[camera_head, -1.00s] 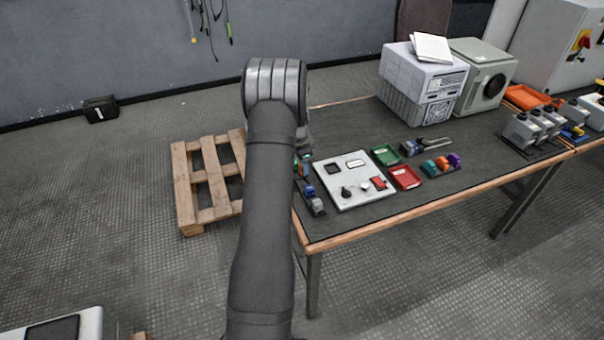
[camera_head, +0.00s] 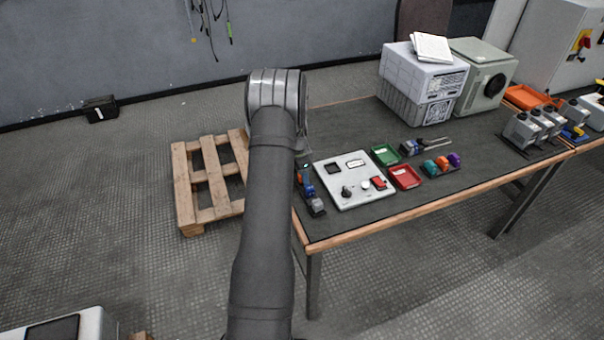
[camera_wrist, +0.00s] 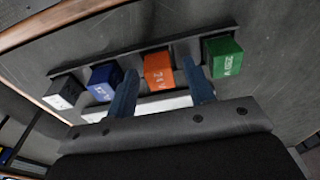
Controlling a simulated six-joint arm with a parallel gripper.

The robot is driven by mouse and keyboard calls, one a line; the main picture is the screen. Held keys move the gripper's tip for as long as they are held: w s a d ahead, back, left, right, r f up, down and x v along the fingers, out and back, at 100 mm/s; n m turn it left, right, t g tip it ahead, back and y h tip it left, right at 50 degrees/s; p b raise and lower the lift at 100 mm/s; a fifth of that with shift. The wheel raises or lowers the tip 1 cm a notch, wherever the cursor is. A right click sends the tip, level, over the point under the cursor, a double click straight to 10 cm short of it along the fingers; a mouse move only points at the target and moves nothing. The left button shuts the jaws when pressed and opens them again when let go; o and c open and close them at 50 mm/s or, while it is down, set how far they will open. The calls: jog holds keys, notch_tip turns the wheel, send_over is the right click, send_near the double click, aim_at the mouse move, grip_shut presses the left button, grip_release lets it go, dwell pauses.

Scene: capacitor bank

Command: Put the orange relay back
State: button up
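In the wrist view an orange relay (camera_wrist: 158,70) marked "24V" stands in a row on a dark rail (camera_wrist: 140,51), between a blue relay (camera_wrist: 103,82) and a green relay (camera_wrist: 223,58). A grey-white relay (camera_wrist: 63,92) is at the row's left end. My gripper (camera_wrist: 161,84) is open, its two blue fingers on either side of the orange relay with visible gaps. In the head view my arm's end covers part of this row.
A white panel (camera_head: 340,176) with knobs lies right of the row. Beyond it are a green tray (camera_head: 385,155), a red tray (camera_head: 405,177) and another rail with teal, orange and purple blocks (camera_head: 441,165). Grey boxes (camera_head: 424,80) stand at the back.

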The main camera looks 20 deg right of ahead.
notch_tip(320, 180, up, 12)
jog(key=a, duration=0.1)
jog(key=shift+a+r, duration=0.15)
jog(key=shift+a, duration=0.05)
dwell(0.3)
jog(key=f, duration=0.4)
jog(key=d+f, duration=0.1)
jog(key=f, duration=0.7)
jog(key=shift+d+f, duration=0.2)
jog(key=shift+r, duration=1.85)
